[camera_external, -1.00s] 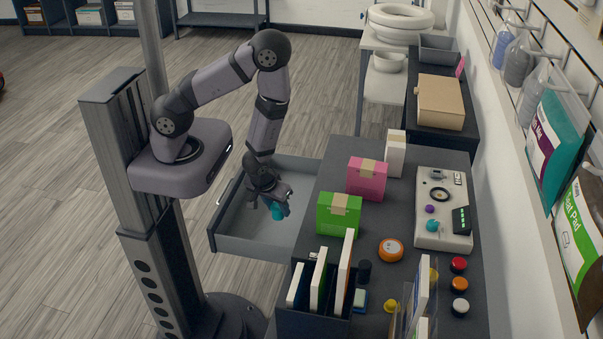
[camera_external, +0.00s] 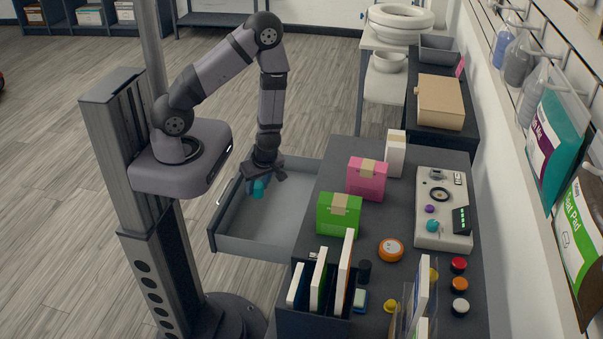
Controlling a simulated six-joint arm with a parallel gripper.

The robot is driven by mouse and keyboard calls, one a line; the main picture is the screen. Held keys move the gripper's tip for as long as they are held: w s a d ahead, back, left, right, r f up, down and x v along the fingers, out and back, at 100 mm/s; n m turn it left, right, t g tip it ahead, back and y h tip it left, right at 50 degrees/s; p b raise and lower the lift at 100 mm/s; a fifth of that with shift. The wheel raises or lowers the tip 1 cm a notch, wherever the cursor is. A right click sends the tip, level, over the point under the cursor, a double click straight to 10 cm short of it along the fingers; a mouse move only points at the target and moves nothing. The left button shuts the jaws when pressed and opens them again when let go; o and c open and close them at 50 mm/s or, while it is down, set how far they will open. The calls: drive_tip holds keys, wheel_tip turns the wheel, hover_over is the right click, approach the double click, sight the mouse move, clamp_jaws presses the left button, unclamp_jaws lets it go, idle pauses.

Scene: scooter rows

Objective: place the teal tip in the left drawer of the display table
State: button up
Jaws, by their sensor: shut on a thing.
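The teal tip (camera_external: 258,189) is in my gripper (camera_external: 260,183), which is shut on it. My gripper points down over the open drawer (camera_external: 245,240) of the display table (camera_external: 395,285). The drawer is pulled out toward my base and looks empty. The tip appears over the far part of the drawer; I cannot tell how high it is above the drawer floor. My fingers are small and partly hidden by the wrist.
A green box (camera_external: 338,215), a pink box (camera_external: 367,178) and a white box (camera_external: 396,153) stand along the table edge beside the drawer. A control panel (camera_external: 443,210) with another teal knob (camera_external: 432,226) and a book holder (camera_external: 310,322) are also on the table.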

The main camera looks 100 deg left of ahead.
drive_tip(key=shift+f+b, duration=1.45)
drive_tip(key=shift+f, duration=3.5)
drive_tip(key=shift+f, duration=0.1)
drive_tip(key=shift+f+b, duration=0.35)
drive_tip(key=shift+f, duration=0.2)
drive_tip(key=o, duration=1)
drive_tip(key=shift+o, duration=0.2)
drive_tip(key=shift+r, duration=0.2)
